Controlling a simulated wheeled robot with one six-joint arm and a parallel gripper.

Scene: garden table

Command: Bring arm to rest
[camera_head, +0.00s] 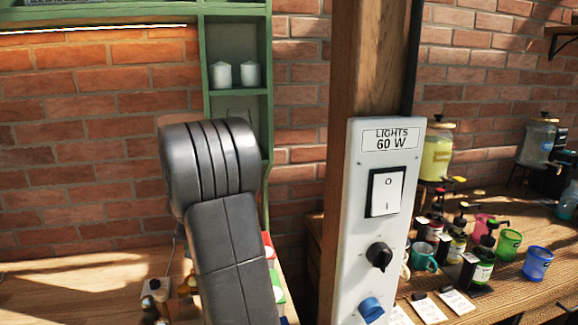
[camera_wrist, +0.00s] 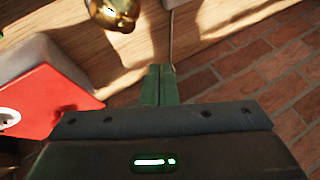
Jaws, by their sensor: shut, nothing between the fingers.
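My gripper (camera_wrist: 160,70) shows in the wrist view with its two green fingers together and nothing between them. It points toward a wooden tabletop edge, apart from the things around it. In the head view my grey arm stands left of centre, and the gripper itself is hidden there.
A white panel (camera_head: 373,220) labelled "LIGHTS 60 W", with a switch and knobs, stands on a post right of my arm. A red-topped thing (camera_wrist: 45,97) and a golden object (camera_wrist: 114,13) are near the gripper. Bottles and cups crowd the right table (camera_head: 525,292).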

